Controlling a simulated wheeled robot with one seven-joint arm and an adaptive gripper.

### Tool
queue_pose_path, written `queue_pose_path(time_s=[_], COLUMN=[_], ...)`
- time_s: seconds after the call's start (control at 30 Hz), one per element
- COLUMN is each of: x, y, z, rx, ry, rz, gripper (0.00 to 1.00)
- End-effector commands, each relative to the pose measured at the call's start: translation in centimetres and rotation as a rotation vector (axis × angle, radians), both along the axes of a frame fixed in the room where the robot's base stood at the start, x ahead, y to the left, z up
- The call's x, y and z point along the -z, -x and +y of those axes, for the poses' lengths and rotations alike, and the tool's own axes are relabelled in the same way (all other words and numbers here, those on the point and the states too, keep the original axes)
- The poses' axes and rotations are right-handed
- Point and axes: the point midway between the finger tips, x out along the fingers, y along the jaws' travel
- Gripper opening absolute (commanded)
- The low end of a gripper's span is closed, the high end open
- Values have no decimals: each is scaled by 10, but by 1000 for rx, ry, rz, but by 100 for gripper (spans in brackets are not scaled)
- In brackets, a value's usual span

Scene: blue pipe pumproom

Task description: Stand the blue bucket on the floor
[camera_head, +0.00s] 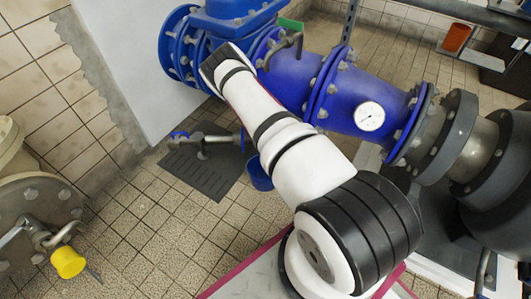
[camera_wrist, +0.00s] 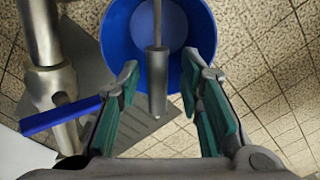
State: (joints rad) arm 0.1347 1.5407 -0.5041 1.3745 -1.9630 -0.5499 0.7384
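The blue bucket (camera_wrist: 203,28) is below my gripper in the wrist view, and I look down into its open top. In the head view only part of the bucket (camera_head: 259,177) shows beside my arm, by the dark floor grate. I cannot tell whether it hangs or rests on the floor. A grey rod with a thicker end (camera_wrist: 157,80) lies across the bucket's mouth and between my fingers; I cannot tell whether it is the bucket's handle. My gripper (camera_wrist: 164,88) is open, with green-padded fingers apart on either side of the rod. My arm hides it in the head view.
A grey pipe with a tap (camera_head: 202,139) and blue lever (camera_wrist: 60,115) stands left of the bucket. Large blue pipework (camera_head: 310,85) with a gauge (camera_head: 370,116) runs behind my arm. A yellow-handled valve (camera_head: 68,262) is at left. Tiled floor (camera_head: 150,230) in front is clear.

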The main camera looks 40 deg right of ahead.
Motion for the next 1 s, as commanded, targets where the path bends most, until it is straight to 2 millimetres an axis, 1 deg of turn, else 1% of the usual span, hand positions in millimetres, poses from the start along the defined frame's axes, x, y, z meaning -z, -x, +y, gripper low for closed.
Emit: queue_pose_path(time_s=[0.17, 0.4, 0.5, 0.6, 1.0], x=[-22, -62, -73, -76, -76], y=[-1, -1, -1, -1, -1], z=[0, 0, 0, 0, 0], rx=[0, -1, -1, 0, -1], ry=[1, 2, 0, 0, 0], rz=[-2, -1, -1, 0, 0], gripper=[34, 34, 34, 34, 34])
